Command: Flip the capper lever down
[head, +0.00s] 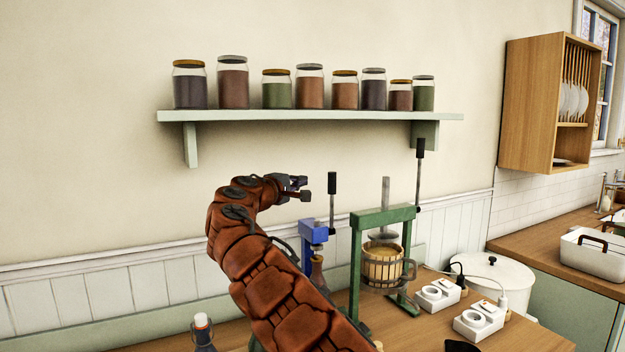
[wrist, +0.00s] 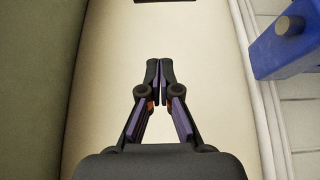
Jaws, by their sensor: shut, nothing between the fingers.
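The blue capper (head: 314,232) stands on the wooden counter, partly hidden by my arm. Its lever (head: 332,188) points straight up and ends in a black grip. A bottle (head: 317,268) shows under the capper's head. My gripper (head: 306,188) is shut and empty, just left of the lever's grip in the head view, with a small gap in the picture. In the wrist view my gripper's fingertips (wrist: 159,64) are together against the pale wall. Part of the blue capper (wrist: 285,45) shows there at the upper right; the lever is not clearly seen.
A green press (head: 355,265) with a wooden basket (head: 382,268) stands right of the capper; another upright black-gripped lever (head: 420,150) rises behind it. A shelf (head: 300,115) with several jars hangs above my gripper. A stoppered bottle (head: 202,335) stands at the front left.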

